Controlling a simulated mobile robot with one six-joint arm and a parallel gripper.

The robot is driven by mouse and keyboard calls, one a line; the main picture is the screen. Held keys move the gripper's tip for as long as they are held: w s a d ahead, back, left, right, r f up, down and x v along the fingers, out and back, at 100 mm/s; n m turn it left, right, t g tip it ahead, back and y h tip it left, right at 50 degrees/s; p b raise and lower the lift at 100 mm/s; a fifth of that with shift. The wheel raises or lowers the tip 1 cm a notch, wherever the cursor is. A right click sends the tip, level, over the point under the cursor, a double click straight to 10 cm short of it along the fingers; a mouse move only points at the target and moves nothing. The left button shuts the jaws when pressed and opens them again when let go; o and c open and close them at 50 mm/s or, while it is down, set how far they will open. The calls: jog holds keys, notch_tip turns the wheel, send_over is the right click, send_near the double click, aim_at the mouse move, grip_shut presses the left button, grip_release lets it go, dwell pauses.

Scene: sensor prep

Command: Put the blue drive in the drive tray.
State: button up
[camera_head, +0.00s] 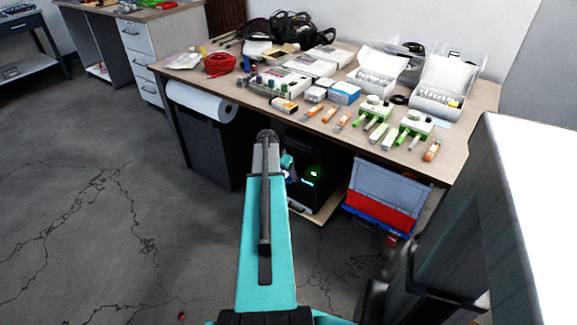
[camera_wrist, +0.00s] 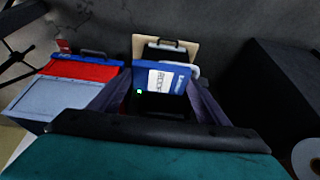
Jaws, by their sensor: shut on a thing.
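In the wrist view my gripper (camera_wrist: 160,84) has its two dark fingers on either side of the blue drive (camera_wrist: 176,74), which has a white label. The gripper is shut on the drive and holds it tilted in front of a dark unit on a pale board. A black, box-like recess (camera_wrist: 162,106) shows just below the drive; I cannot tell whether it is the drive tray. In the head view my arm reaches down toward the space under the bench, and the gripper and drive are hidden there.
A dark computer-like unit with a green light (camera_head: 312,178) stands under the workbench (camera_head: 235,75). A red and grey-blue bin (camera_head: 385,203) is to its right, a black cabinet (camera_head: 207,150) to its left. A paper roll (camera_head: 203,102) hangs at the bench's left. Small devices crowd the top.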

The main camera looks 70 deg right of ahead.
jog(key=d, duration=0.3)
jog(key=w+d, duration=0.1)
jog(key=d, duration=0.3)
jog(key=d+f, duration=0.1)
jog(key=d, duration=0.2)
jog(key=shift+w+d, duration=0.15)
jog(key=shift+d, duration=0.1)
jog(key=shift+f, duration=1.7)
jog(key=shift+f, duration=0.2)
jog(key=o, duration=0.8)
jog(key=shift+o, duration=0.2)
jog(key=shift+r, duration=0.1)
jog(key=v, duration=1.2)
